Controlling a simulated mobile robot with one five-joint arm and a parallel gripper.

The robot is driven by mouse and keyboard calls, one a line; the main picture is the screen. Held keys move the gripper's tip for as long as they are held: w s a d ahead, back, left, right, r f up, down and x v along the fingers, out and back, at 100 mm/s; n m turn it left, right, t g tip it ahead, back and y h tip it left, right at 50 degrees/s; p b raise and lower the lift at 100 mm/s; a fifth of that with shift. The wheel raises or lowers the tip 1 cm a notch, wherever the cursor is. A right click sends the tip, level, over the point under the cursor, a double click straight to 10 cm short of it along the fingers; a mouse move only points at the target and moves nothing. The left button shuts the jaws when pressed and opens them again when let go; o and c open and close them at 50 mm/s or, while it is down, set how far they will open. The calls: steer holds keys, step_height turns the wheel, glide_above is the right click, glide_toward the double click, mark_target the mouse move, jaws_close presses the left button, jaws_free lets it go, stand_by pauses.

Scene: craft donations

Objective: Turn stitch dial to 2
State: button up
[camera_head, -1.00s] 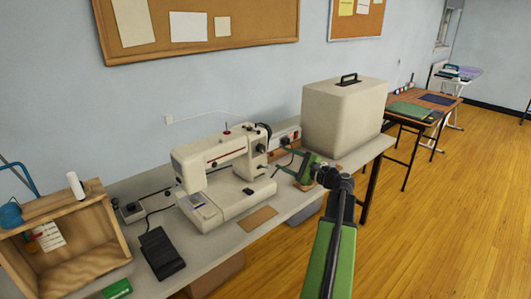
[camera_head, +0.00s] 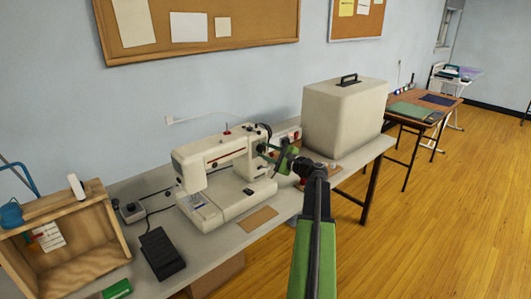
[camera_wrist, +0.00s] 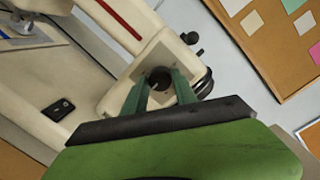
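A cream sewing machine (camera_head: 205,165) with a red stripe stands on the long table; it fills the left of the wrist view (camera_wrist: 95,50). On its end face, a dark round dial (camera_wrist: 158,77) sits on a grey plate. I take this for the stitch dial; its numbers cannot be read. My gripper (camera_head: 267,148) is at the right end of the machine. In the wrist view my gripper (camera_wrist: 160,76) has its two green fingers apart, one on each side of the dial, with no clear contact. The dial is hidden in the head view.
A beige machine cover (camera_head: 343,120) stands right of my gripper. A black foot pedal (camera_head: 161,253) and a wooden box (camera_head: 118,225) are at the left. A tan card (camera_head: 258,219) lies before the machine. A black handwheel (camera_wrist: 207,84) is close beside the fingers.

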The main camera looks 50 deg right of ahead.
jaws_close()
steer(key=shift+a, duration=0.25)
steer(key=shift+d, duration=0.15)
steer(key=shift+n, duration=0.3)
steer(key=n+p, duration=0.1)
steer(key=n, duration=0.4)
steer(key=shift+r+g, duration=0.1)
steer(key=shift+g, duration=0.2)
steer(key=n+p, duration=0.1)
steer(key=n, duration=0.4)
steer(key=shift+h, duration=0.4)
steer(key=shift+n+g, duration=0.3)
steer(key=shift+n, duration=0.1)
